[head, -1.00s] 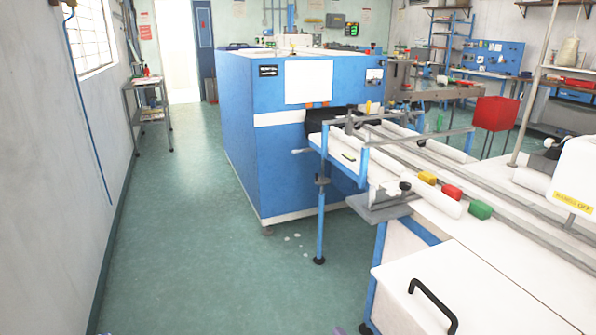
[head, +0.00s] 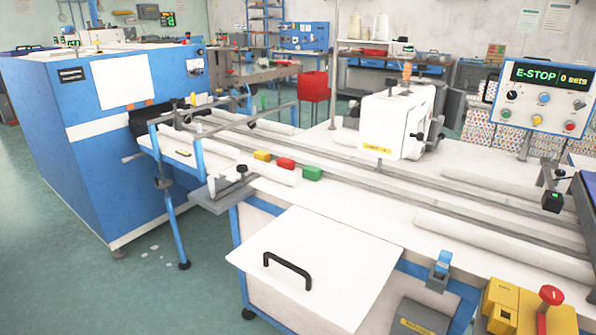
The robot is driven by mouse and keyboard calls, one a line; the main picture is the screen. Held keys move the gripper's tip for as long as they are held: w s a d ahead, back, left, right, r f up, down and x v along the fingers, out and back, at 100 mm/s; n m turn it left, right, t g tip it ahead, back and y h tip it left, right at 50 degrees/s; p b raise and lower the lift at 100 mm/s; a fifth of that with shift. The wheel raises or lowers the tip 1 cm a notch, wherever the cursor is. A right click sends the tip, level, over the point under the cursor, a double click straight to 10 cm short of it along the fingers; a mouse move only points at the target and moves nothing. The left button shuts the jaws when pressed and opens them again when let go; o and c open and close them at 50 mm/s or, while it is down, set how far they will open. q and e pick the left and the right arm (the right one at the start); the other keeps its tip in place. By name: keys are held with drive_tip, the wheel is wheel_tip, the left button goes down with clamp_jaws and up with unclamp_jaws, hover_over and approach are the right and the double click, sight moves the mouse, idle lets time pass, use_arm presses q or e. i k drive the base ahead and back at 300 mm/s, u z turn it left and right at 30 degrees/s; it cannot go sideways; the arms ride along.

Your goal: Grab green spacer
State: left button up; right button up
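The green spacer (head: 312,173) is a small block on the white worktable (head: 350,207), near its front left part. It is the rightmost of a short row, with a red block (head: 285,163) and a yellow block (head: 262,156) to its left. The blocks stand close together beside a white padded roll (head: 268,173). Neither of my grippers shows in the head view.
A large blue machine (head: 85,160) stands at the left. A white hatch with a black handle (head: 288,268) and a yellow box with a red button (head: 520,305) are in front. Open green floor lies at the left.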

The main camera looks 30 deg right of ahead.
sight(310, 173)
drive_tip(key=u, duration=0.55)
drive_tip(key=i, duration=2.7)
drive_tip(key=z, duration=1.5)
